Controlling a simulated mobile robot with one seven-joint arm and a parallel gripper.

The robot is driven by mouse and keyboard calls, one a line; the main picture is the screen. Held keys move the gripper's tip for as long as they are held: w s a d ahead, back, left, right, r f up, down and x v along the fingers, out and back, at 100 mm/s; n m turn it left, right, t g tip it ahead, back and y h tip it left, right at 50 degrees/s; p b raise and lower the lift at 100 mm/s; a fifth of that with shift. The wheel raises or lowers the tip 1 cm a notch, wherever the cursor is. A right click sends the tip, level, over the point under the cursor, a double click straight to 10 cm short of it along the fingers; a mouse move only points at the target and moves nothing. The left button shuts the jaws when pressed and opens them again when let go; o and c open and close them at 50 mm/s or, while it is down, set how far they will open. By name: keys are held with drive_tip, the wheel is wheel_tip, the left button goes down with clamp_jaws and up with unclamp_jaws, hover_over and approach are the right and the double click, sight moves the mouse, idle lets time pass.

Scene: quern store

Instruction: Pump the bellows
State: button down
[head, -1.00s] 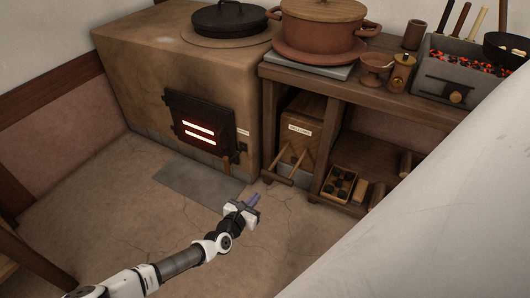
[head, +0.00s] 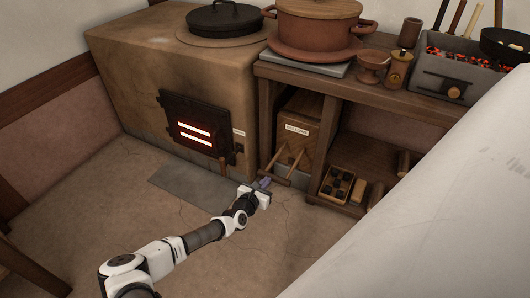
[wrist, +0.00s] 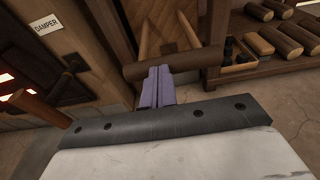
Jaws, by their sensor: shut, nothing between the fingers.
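The bellows (head: 299,128) is a wooden box with a white label, set in the bay under the shelf beside the stove. Two wooden rods come out of its front to a round crossbar handle (head: 276,179), which also shows in the wrist view (wrist: 200,61). My gripper (head: 264,183) is shut and empty, low in front of the handle. In the wrist view its purple fingers (wrist: 157,80) overlap the near side of the bar, left of its middle. I cannot tell whether they touch it.
The clay stove (head: 140,75) with its glowing fire door (head: 198,123) stands to the left. A damper handle (wrist: 40,109) is left of my gripper in the wrist view. The floor in front is open.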

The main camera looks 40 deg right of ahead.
drive_tip(key=r+b+x, duration=0.2)
drive_tip(key=b+x, duration=0.6)
drive_tip(key=x, duration=0.6)
drive_tip(key=shift+d+r, duration=0.2)
drive_tip(key=shift+r, duration=0.15)
drive_tip(key=shift+w, duration=0.1)
